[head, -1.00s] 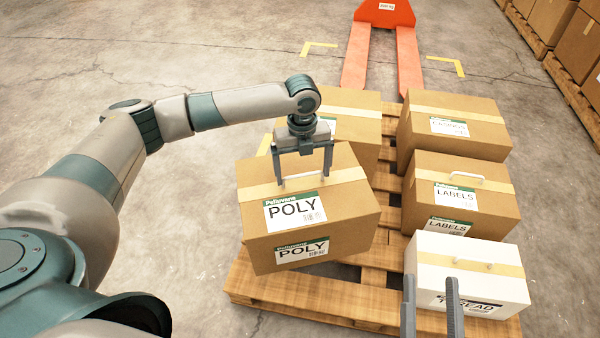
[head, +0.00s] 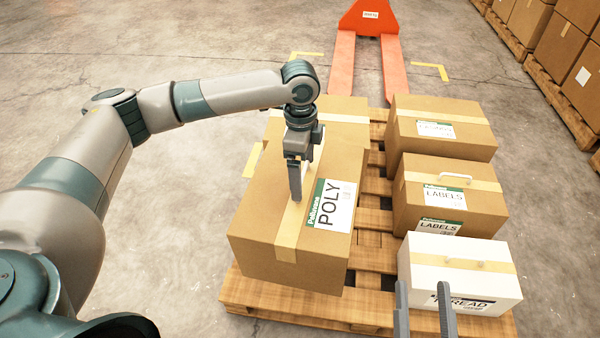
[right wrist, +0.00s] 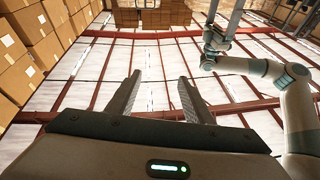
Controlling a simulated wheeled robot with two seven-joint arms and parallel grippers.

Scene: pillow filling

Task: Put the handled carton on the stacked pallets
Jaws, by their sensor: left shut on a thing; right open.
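The brown handled carton marked POLY (head: 335,258) is in the head view, turned with its label toward the right. My left gripper (head: 296,192) is shut on its handle on top, which the fingers mostly hide. The carton hangs over the left side of the wooden pallets (head: 300,308); the gap beneath it cannot be judged. My right gripper (head: 423,290) is open and empty, in front of the white carton; its two spread fingers also show in the right wrist view (right wrist: 160,95).
On the pallets' right side stand a white THREAD carton (head: 415,262), a LABELS carton (head: 470,207) and a far carton (head: 470,145). Another carton (head: 335,112) is behind the POLY one. An orange pallet jack (head: 372,22) stands beyond. The floor at left is clear.

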